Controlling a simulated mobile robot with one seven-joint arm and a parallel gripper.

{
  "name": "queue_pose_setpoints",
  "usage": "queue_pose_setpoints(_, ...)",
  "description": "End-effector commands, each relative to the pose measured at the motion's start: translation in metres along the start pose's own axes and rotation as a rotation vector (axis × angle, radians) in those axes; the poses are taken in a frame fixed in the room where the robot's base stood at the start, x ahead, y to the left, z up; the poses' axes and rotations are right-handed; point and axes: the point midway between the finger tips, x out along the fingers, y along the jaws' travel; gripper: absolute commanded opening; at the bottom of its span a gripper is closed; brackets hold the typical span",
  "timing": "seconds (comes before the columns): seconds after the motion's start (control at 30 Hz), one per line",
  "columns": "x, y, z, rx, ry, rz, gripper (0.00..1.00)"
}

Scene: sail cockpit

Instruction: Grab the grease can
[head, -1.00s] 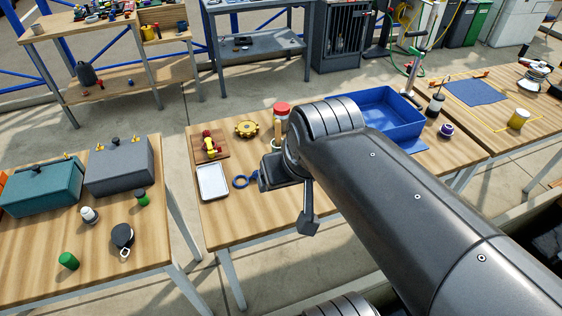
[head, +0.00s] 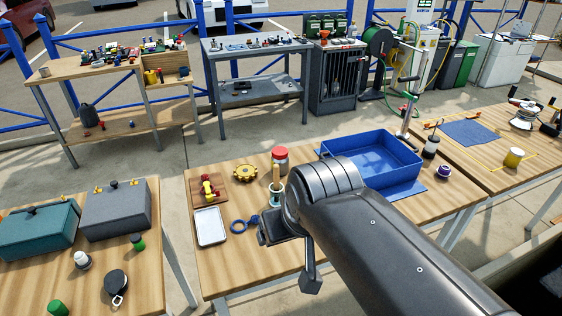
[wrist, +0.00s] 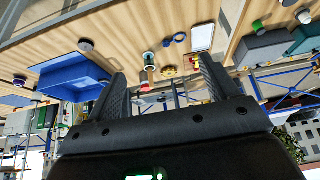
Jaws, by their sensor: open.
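No label reads as grease can. The red-lidded can (head: 280,158) on the middle table is a likely match, but I cannot be sure; a yellow can (head: 513,157) stands on the right table. The red-lidded can also shows in the wrist view (wrist: 146,84), between the fingers in the picture but well beyond them. My gripper (wrist: 163,82) is open and empty. In the head view my arm hides most of the gripper, which is over the front of the middle table.
Near the red-lidded can stand a cup with a brush (head: 276,193), a yellow gear (head: 245,173) and a large blue bin (head: 372,163). A white tray (head: 210,227) and a blue shackle (head: 244,224) lie nearer. Toolboxes (head: 117,210) fill the left table's back.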

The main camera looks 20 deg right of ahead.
Motion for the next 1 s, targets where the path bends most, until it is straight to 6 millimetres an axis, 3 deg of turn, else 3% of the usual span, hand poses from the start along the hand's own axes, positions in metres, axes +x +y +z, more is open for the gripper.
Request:
queue_pose_setpoints(0.13,0.000,0.000,0.000,0.000,0.000,0.000,0.80)
queue_pose_setpoints(0.27,0.000,0.000,0.000,0.000,0.000,0.000,0.88)
queue_pose_setpoints(0.57,0.000,0.001,-0.008,-0.003,-0.002,0.002,0.88)
queue_pose_setpoints(0.67,0.002,0.002,-0.026,-0.010,-0.010,0.007,0.88)
queue_pose_setpoints(1.0,0.032,0.018,-0.129,-0.059,-0.044,0.022,0.88)
